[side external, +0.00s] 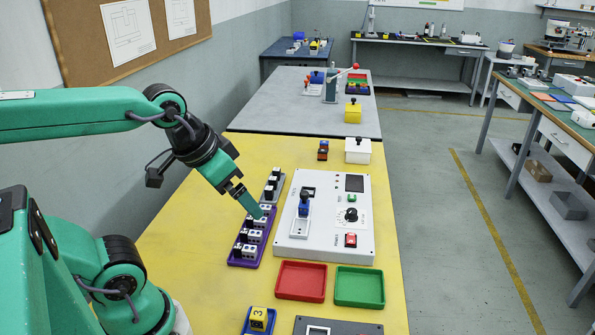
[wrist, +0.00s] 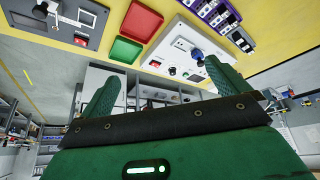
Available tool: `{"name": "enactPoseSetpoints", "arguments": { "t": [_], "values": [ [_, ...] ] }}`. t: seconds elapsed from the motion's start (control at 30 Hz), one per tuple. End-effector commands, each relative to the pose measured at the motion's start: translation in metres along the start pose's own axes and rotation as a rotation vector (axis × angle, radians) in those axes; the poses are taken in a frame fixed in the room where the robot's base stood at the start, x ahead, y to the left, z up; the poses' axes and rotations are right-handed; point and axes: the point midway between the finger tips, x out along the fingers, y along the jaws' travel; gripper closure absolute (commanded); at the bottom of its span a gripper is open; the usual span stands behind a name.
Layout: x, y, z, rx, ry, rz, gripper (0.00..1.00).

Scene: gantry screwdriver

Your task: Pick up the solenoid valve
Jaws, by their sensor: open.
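No part is labelled as the solenoid valve. Several small black-and-white parts (side external: 250,237) stand in a purple rack (side external: 235,262), and similar ones stand in a grey rack beyond it. A blue, dark-topped part (side external: 304,206) stands upright on the white panel; it also shows in the wrist view (wrist: 197,54). My gripper (side external: 257,212) points down toward the far end of the purple rack in the side view; its height above the rack is hard to tell. In the wrist view my gripper (wrist: 163,72) has its green fingers apart with nothing between them. The purple rack (wrist: 210,12) shows at the upper right there.
The white control panel (side external: 335,185) lies right of the racks. A red tray (side external: 301,281) and a green tray (side external: 360,287) are in front of it, both empty. A white box (side external: 357,152) stands behind it. The yellow table (side external: 180,240) is clear left of the racks.

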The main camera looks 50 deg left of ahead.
Motion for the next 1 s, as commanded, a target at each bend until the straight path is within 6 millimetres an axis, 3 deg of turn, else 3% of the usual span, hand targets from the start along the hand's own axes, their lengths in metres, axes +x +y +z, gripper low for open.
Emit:
{"name": "enactPoseSetpoints", "arguments": {
  "t": [0.17,0.53,1.0],
  "values": [
    [0.0000,0.0031,0.0026,0.030,0.020,0.007,0.00],
    [-0.0001,0.0028,0.0023,0.028,0.019,0.006,0.67],
    [0.0054,-0.0004,0.0004,0.054,-0.002,-0.001,0.67]
  ]
}}
